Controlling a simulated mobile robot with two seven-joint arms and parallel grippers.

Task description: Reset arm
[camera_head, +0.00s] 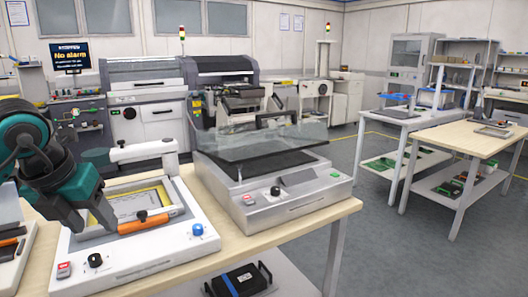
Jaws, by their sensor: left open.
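My left arm comes in from the left, teal and black. Its left gripper (90,216) points down over the left side of a white bench device (150,262) and is open. An orange handle (143,223) lies across the front of that device's yellow-edged frame (150,200), just right of the gripper. I see nothing held between the fingers, though the arm hides part of the device's left side. My right gripper is not in view.
A grey device (285,204) with a raised clear lid (262,140) stands right of it on the wooden table (312,222). A black box (238,280) lies on the shelf below. Two tables (468,136) stand at the right, with open floor between.

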